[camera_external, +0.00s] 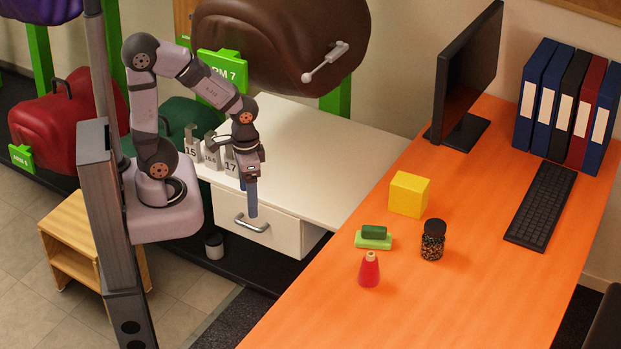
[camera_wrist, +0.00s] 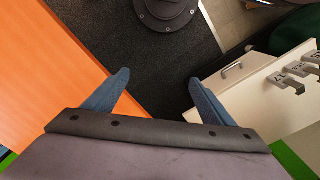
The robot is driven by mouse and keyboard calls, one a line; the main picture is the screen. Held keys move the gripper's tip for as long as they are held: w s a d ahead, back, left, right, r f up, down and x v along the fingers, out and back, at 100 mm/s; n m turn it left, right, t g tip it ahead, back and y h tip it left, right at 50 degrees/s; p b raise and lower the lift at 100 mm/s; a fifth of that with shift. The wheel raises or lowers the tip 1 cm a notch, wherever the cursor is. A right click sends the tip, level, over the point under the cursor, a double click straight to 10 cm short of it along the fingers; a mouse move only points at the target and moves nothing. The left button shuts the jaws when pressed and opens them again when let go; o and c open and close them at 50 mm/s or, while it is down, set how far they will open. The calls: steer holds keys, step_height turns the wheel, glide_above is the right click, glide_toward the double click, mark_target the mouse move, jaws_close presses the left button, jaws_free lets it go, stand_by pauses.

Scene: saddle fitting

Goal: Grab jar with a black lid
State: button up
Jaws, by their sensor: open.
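A jar with a black lid (camera_external: 433,241) stands upright on the orange desk (camera_external: 480,300); its glass body shows dark, speckled contents. My gripper (camera_external: 252,212) points down in front of the white drawer cabinet, well to the left of the jar and off the desk. In the wrist view my gripper (camera_wrist: 160,92) has its two blue fingers spread wide with nothing between them. The jar is not in the wrist view.
Near the jar are a yellow cube (camera_external: 409,194), a green block on a light green base (camera_external: 373,238) and a red bottle (camera_external: 369,270). A monitor (camera_external: 466,80), keyboard (camera_external: 541,203) and binders (camera_external: 568,105) stand farther back. The desk's front is clear.

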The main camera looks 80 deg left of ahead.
step_height(320, 180, up, 5)
steer(key=w+d+f+n+t+h+b, duration=0.1)
steer(key=w+d+n+h+b, duration=0.2)
steer(key=w, duration=0.4)
steer(key=w+d+f+n+t+h+b, duration=0.1)
steer(key=w+d+n+t+b, duration=0.1)
steer(key=w+d+n, duration=0.3)
steer(key=w+d+f+n+t+h+b, duration=0.1)
steer(key=w+d+n+h+b, duration=0.15)
steer(key=w+n, duration=0.4)
steer(key=w+r+n+t+h+b, duration=0.2)
steer(key=w+n+t+b, duration=0.4)
steer(key=w+n, duration=1.15)
steer(key=m, duration=0.4)
glide_toward(434, 236)
steer(key=w+f, duration=0.1)
steer(key=f, duration=0.1)
steer(key=w+f, duration=0.1)
steer(key=f, duration=0.1)
steer(key=shift+w+a+p, duration=0.3)
steer(key=shift+a+p, duration=0.1)
steer(key=shift+f, duration=0.2)
steer(key=shift+w+r+p+x, duration=0.15)
steer(key=shift+p+x, duration=0.4)
steer(key=shift+x, duration=1.3)
steer(key=shift+w+r+p+x, duration=0.1)
steer(key=shift+p+x, duration=0.4)
steer(key=shift+x, duration=1.35)
steer(key=shift+a, duration=0.2)
